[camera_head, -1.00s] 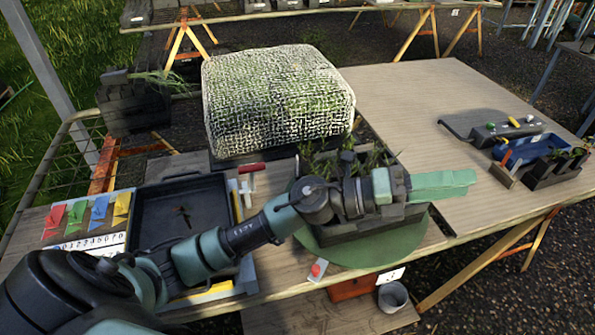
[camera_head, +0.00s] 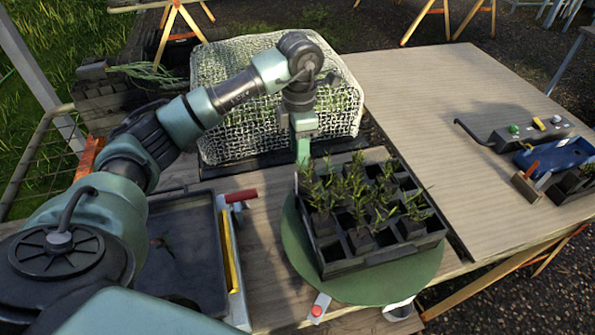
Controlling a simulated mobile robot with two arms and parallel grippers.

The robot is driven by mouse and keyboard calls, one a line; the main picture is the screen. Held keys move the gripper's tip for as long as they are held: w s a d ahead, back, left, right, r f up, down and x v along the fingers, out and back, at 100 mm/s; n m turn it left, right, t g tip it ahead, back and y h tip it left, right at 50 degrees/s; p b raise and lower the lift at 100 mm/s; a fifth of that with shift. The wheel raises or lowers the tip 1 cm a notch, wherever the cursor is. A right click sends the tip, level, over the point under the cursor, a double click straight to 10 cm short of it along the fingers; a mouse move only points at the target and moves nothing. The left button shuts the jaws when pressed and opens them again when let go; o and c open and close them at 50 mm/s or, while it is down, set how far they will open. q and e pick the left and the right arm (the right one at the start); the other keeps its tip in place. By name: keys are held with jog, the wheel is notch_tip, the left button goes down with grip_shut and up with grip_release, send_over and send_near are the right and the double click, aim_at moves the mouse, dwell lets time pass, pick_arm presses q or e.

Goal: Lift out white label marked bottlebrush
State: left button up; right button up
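My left gripper (camera_head: 303,150) points down at the back left corner of a black cell tray (camera_head: 385,262) of green seedlings. Its fingers show as one narrow green shape, so I cannot tell whether they are open or shut, or whether they touch the tray. The tray sits on a round green turntable (camera_head: 425,272). I see no readable bottlebrush label in the tray; the seedlings and gripper may hide one. A small whitish tag (camera_head: 543,181) stands at the far right, its marking unreadable. My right gripper is not in view.
A mesh-covered mound (camera_head: 235,125) stands behind my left arm. A control box (camera_head: 530,135) and a blue tray (camera_head: 560,155) stand at the right. The wooden tabletop (camera_head: 440,110) behind the seedlings is clear.

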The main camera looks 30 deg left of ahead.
aim_at(296, 190)
pick_arm(q)
jog(key=f+p, duration=0.1)
jog(key=f, duration=0.1)
jog(key=s+f+p, duration=0.1)
jog(key=f, duration=0.1)
jog(key=f+p, duration=0.1)
jog(key=f, duration=0.1)
jog(key=shift+s, duration=0.25)
jog(key=shift+d+f, duration=0.1)
jog(key=shift+f, duration=0.3)
grip_shut()
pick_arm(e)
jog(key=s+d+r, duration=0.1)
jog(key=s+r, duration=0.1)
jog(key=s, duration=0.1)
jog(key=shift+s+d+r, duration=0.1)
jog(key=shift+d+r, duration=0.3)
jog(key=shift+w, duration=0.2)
